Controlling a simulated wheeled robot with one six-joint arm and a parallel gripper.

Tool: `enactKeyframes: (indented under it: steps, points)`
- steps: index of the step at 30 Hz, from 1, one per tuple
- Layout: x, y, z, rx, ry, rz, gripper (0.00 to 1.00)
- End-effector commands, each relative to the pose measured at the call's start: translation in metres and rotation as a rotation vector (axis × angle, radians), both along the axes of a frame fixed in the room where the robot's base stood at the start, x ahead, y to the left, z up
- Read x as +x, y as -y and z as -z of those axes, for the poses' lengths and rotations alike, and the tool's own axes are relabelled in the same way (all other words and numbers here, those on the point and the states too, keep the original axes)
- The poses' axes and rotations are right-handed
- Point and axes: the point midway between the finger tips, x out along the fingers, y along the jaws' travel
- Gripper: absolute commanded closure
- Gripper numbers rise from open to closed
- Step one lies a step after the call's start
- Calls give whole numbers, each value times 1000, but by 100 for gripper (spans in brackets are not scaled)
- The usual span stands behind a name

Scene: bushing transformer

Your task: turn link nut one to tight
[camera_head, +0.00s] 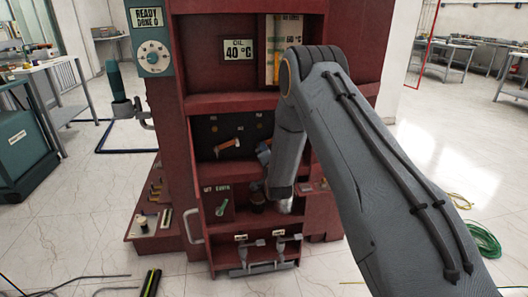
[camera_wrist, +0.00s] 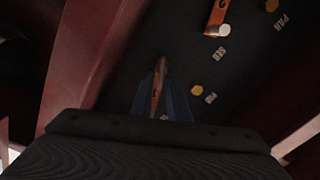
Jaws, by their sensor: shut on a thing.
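A dark recessed panel (camera_head: 205,128) on the red cabinet carries a copper-orange link (camera_head: 228,145), set at a slant. The link also shows at the top of the wrist view (camera_wrist: 215,18). My gripper (camera_head: 265,152) is at the right part of this recess. In the wrist view my gripper's fingers (camera_wrist: 165,100) are shut on a narrow copper-orange piece (camera_wrist: 156,90) against the panel. I cannot tell whether this piece is a link end, and no nut shows clearly at the fingertips. A gold hexagonal piece (camera_wrist: 197,90) sits on the panel to their right, apart from them.
Red cabinet walls flank the recess, with one (camera_wrist: 85,55) close left of the fingers. Below are a compartment with a green handle (camera_head: 221,207) and a lower shelf with grey fittings (camera_head: 250,247). A dial box (camera_head: 153,57) stands upper left.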

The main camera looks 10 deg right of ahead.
Motion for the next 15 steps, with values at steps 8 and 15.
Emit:
enactKeyframes:
  steps: [8, 15]
  points:
    - [0, 1, 4, 232, 0, 0, 100]
    - [0, 2, 6, 371, -1, 0, 100]
